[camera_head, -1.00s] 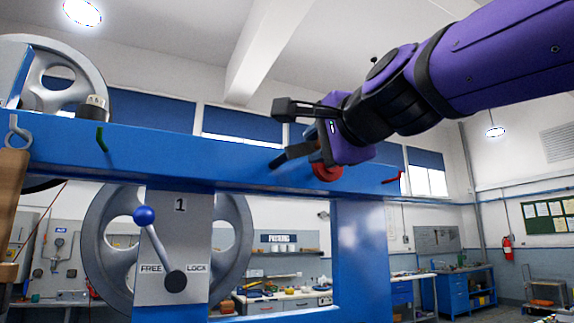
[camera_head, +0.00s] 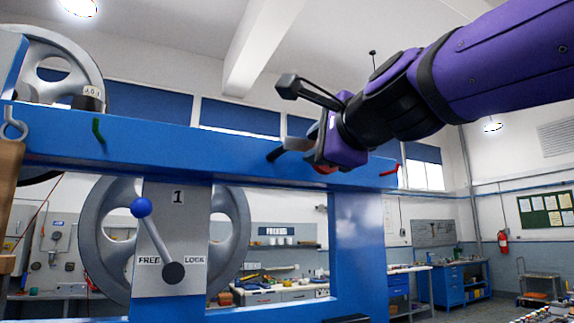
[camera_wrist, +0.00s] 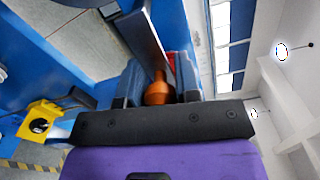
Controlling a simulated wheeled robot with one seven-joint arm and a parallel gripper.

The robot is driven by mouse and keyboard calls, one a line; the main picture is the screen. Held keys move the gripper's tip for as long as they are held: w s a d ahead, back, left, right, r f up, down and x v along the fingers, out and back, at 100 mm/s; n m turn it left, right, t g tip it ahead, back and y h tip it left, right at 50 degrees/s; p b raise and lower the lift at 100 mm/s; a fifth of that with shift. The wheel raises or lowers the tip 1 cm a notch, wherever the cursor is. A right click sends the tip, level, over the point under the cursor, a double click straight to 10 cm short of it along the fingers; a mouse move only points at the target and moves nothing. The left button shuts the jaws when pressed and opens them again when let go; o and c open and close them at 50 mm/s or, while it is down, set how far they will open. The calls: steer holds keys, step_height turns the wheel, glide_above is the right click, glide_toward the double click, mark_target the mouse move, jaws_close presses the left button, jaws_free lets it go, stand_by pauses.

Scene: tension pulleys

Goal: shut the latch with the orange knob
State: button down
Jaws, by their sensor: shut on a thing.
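The orange knob (camera_wrist: 158,92) shows in the wrist view between the two fingers of my gripper (camera_wrist: 158,78), which is shut on it. A flat grey latch bar (camera_wrist: 146,40) runs away from the knob. In the head view my gripper (camera_head: 318,152) is at the right part of the blue crossbeam (camera_head: 220,150). A grey piece with a dark end (camera_head: 277,153) sticks out to its left. The knob is hidden there by the gripper. A bit of red (camera_head: 325,170) shows just below the gripper.
A lever with a blue knob (camera_head: 141,207) leans toward FREE on a grey plate marked 1. Green (camera_head: 97,130) and red (camera_head: 389,170) hooks sit on the beam. Pulley wheels (camera_head: 232,250) stand behind and at upper left. In the wrist view, a yellow part (camera_wrist: 40,122) lies left.

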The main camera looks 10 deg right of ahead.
steer(key=shift+r, duration=0.1)
steer(key=c, duration=0.9)
jaws_free()
steer(key=shift+o, duration=0.2)
steer(key=shift+s, duration=0.1)
steer(key=v, duration=1)
steer(key=shift+s, duration=0.35)
steer(key=s+d+f+n+g+h, duration=0.1)
steer(key=d+f+n+g, duration=0.3)
steer(key=f, duration=0.8)
steer(key=d+f+n+g+h, duration=0.2)
steer(key=d+f+n+g, duration=0.2)
steer(key=f, duration=0.8)
steer(key=s+d+f+n+g+h, duration=0.1)
steer(key=d+f+n+g, duration=0.3)
steer(key=f+n, duration=0.5)
step_height(320, 180, down, 4)
steer(key=d+h, duration=0.1)
steer(key=d, duration=0.1)
steer(key=shift+s+d, duration=0.3)
steer(key=shift+d, duration=0.1)
